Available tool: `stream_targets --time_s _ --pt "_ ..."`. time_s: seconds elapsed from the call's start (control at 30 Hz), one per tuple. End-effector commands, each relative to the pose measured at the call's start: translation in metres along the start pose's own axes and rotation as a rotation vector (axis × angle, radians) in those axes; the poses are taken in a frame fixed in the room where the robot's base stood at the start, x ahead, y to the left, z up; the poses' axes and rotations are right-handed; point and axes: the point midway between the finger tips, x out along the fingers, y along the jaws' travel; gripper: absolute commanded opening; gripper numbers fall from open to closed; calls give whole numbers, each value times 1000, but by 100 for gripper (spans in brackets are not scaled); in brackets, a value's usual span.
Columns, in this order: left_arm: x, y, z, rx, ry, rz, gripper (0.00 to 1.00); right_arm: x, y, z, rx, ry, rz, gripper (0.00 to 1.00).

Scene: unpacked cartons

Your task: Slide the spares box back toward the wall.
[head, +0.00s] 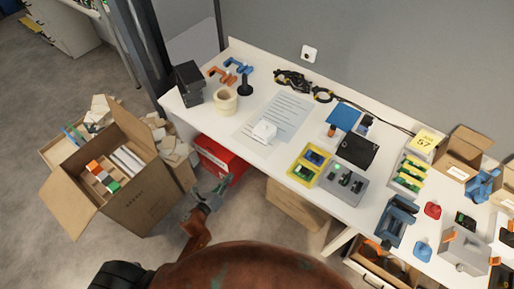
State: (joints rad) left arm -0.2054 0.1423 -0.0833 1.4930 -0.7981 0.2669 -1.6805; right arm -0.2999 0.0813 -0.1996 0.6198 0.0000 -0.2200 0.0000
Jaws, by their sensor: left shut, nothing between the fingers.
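No box carries a readable "spares" label, so I cannot tell for certain which one is the spares box. Candidates on the white table (290,177) are an open cardboard box (457,166) at the right back by the wall, a pale tray (399,189) of yellow and green parts before it, and a grey box (463,252) near the front right. My left gripper (222,186) is shut and empty, off the table's front edge and beside a red box (212,155) underneath. My right gripper is not in view.
A large open carton (143,203) with parts stands on the floor at left. A cable runs along the wall side. Paper sheets (287,112) lie mid-left.

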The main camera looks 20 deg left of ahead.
Motion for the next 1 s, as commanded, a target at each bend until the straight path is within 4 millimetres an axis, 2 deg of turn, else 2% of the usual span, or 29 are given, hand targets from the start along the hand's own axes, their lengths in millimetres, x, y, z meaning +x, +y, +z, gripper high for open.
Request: stream_targets --time_s 0.03,0.1,0.2,0.3,0.47,0.8,1.0 --pt "5 -17 14 147 -34 -52 0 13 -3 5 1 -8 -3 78" --pt "8 -42 34 327 -77 -105 0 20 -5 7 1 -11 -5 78" --pt "7 -66 52 500 -124 -151 0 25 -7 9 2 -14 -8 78" --pt "8 -78 62 584 -148 -171 0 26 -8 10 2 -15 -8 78" --pt "22 -86 67 606 -156 -176 0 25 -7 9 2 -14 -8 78" --pt "89 -98 72 601 -155 -174 0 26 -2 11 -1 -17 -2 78" --pt "122 -105 75 598 -153 -174 0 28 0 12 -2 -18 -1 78"
